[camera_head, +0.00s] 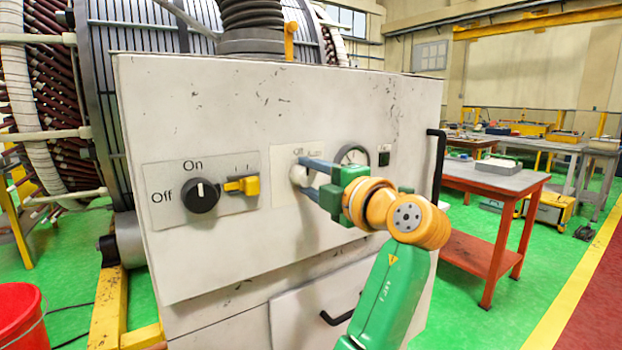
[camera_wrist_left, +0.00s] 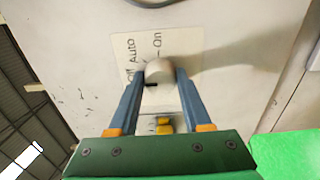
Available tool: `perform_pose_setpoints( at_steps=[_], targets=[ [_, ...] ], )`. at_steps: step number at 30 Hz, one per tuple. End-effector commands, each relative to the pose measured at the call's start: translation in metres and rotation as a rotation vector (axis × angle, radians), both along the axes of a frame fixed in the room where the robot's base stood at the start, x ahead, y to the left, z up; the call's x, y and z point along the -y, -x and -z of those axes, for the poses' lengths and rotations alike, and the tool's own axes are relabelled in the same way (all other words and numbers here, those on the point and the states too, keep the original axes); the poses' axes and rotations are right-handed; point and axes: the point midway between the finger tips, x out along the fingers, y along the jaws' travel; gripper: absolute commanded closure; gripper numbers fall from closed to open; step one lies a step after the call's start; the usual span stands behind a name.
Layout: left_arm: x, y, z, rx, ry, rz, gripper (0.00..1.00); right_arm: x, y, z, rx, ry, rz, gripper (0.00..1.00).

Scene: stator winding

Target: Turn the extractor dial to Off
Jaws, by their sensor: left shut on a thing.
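A pale round dial (camera_head: 299,175) sits on a cream label plate (camera_head: 283,155) on the front of the white cabinet. In the left wrist view, this dial (camera_wrist_left: 159,71) is between the fingers, and its plate reads Off, Auto and On. A short black mark shows on the dial's lower left edge; I cannot tell which word it points at. My left gripper (camera_head: 309,178) is shut on the dial, with one blue finger on each side of it. The fingers partly hide the dial and its label in the head view. My right gripper is not in view.
Left of it are a black dial (camera_head: 201,195) marked Off and On, its white line pointing up, and a yellow switch (camera_head: 243,185). A round gauge (camera_head: 353,155) and small black switch (camera_head: 384,154) lie right, partly behind my arm. A black handle (camera_head: 437,165) stands at the cabinet's right edge.

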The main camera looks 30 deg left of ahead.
Motion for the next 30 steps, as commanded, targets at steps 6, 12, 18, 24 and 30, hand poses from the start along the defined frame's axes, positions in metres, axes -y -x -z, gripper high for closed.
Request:
perform_pose_setpoints(
  at_steps=[6,12,18,24,30],
  targets=[
    [0.000,0.000,-0.001,0.004,-0.002,0.001,1.00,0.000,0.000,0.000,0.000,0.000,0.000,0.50],
    [0.000,0.000,-0.001,0.003,-0.001,0.000,0.21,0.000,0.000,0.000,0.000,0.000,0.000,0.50],
    [0.000,0.000,-0.001,0.001,-0.001,0.000,0.21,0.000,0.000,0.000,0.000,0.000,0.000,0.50],
    [0.020,0.008,0.003,0.004,-0.001,0.004,0.21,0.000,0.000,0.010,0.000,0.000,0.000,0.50],
    [0.057,0.023,0.001,0.002,-0.002,0.003,0.21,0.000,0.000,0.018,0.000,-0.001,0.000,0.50]
  ],
)
